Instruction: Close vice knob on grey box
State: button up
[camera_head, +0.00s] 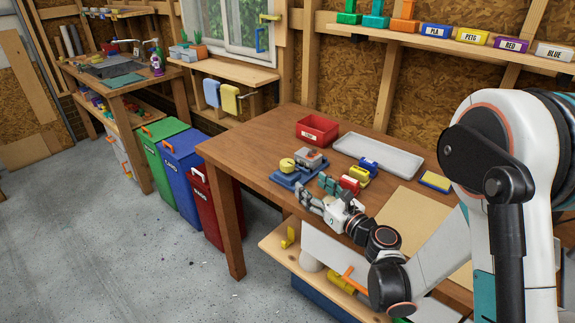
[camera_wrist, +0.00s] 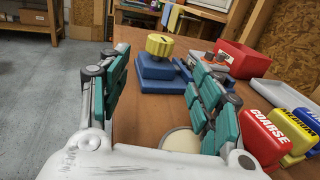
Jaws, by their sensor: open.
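The yellow ribbed vice knob (camera_head: 287,164) tops a blue vice (camera_head: 284,180) on the wooden table. In the wrist view the knob (camera_wrist: 160,45) stands upright on its blue base (camera_wrist: 158,78), ahead of my fingers. The grey box (camera_head: 308,157), with a reddish part on top, sits at the vice, just right of the knob. In the wrist view my right finger partly hides the grey box. My gripper (camera_head: 313,188) is open and empty, low over the table's front edge. Its teal-padded fingers (camera_wrist: 157,62) spread either side of the knob's line of sight, apart from it.
Red, yellow and blue blocks (camera_head: 349,184) stand right of my gripper; the red one reads COARSE (camera_wrist: 266,128). A red bin (camera_head: 317,130) and a grey tray (camera_head: 378,157) lie behind. A round pale disc (camera_wrist: 181,141) lies below my fingers. The table's left end is clear.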

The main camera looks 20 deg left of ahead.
aim_at(292, 169)
jog(key=shift+w+a+r+p, duration=0.2)
jog(key=shift+w+a+p, duration=0.1)
jog(key=shift+a+p, duration=0.1)
jog(key=x, duration=1.2)
jog(key=shift+w+a+f, duration=0.1)
jog(key=shift+f, duration=0.1)
jog(key=c, duration=1.1)
